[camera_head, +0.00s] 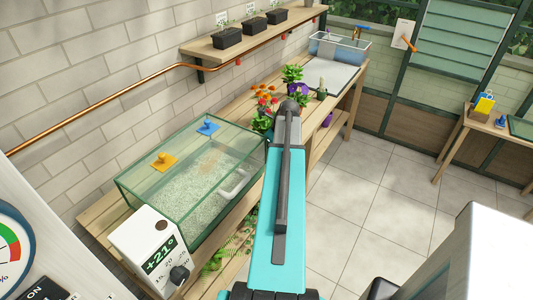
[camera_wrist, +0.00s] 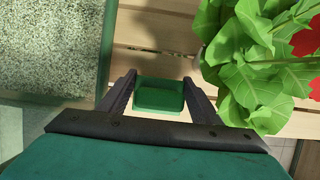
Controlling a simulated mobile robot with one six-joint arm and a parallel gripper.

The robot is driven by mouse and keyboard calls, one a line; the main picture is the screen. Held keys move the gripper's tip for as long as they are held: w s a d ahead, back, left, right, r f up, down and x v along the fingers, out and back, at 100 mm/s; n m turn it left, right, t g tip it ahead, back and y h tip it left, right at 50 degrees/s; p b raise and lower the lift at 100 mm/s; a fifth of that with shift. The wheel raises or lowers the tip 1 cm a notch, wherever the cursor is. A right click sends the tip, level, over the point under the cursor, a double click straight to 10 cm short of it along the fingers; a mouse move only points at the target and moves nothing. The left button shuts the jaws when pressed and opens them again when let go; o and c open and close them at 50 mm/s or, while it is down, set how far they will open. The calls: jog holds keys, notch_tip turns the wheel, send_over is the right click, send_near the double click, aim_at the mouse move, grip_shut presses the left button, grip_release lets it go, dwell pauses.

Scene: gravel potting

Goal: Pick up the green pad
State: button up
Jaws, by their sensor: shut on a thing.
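The green pad (camera_wrist: 159,97) is a small dark green block with a paler lower edge. In the wrist view it sits between the two dark fingers of my gripper (camera_wrist: 158,83), which is shut on it. Wooden slats show beyond it; I cannot tell whether it touches them or is held above. In the head view my own arm hides the gripper and the pad.
Leafy red-flowered plants (camera_wrist: 250,70) stand close on the right. A wooden shelf (camera_head: 255,30) runs above.

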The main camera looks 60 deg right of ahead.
notch_tip(320, 180, up, 2)
jog(key=shift+r+b, duration=0.1)
jog(key=shift+b, duration=0.3)
jog(key=s+a+r+b, duration=0.1)
jog(key=s, duration=0.7)
jog(key=s+a+b, duration=0.2)
jog(key=s, duration=0.5)
jog(key=shift+s+r, duration=0.35)
jog(key=shift+s, duration=0.05)
jog(key=o, duration=0.4)
jog(key=c, duration=0.3)
jog(key=shift+w, duration=0.1)
